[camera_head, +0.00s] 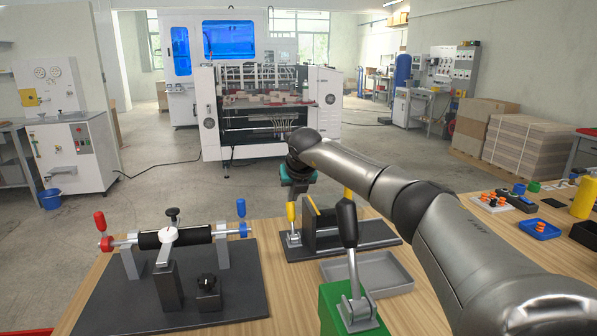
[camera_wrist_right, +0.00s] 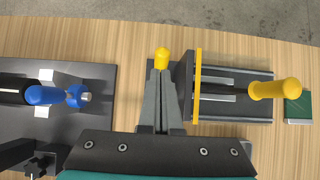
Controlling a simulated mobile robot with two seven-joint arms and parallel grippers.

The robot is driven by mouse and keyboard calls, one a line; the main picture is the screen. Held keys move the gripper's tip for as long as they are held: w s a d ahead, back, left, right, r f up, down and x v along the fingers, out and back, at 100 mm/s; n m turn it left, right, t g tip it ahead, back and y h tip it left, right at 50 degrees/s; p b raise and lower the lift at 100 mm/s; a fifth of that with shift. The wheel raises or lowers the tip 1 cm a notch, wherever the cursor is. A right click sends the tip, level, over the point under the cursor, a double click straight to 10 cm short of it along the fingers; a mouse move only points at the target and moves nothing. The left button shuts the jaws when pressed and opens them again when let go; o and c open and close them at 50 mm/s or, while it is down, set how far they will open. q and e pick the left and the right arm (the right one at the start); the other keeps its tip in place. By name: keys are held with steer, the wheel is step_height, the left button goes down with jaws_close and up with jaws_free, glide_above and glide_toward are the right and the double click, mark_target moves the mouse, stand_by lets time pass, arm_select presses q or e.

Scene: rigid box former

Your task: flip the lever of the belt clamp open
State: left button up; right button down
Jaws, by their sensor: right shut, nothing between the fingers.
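A dark fixture (camera_head: 325,228) on a dark plate carries a short yellow-capped lever (camera_head: 291,213) on its left and a yellow handle (camera_head: 347,192) on its right. Which one is the belt clamp's lever I cannot tell. My right gripper (camera_head: 298,183) is over the left lever. In the right wrist view my right gripper (camera_wrist_right: 160,75) is shut and empty, with its fingertips close to the yellow cap (camera_wrist_right: 162,57); contact cannot be told. The yellow handle (camera_wrist_right: 275,90) and a yellow strip (camera_wrist_right: 198,85) lie to its right. My left gripper is out of view.
A green block (camera_head: 350,310) with a black-handled toggle lever (camera_head: 347,222) stands in front. A grey tray (camera_head: 375,272) lies beyond it. A roller stand (camera_head: 180,238) with red and blue knobs is at left. A blue bin (camera_head: 540,229) is at right.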

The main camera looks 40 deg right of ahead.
steer(key=p+v, duration=0.1)
steer(key=v, duration=1)
steer(key=shift+s, duration=0.15)
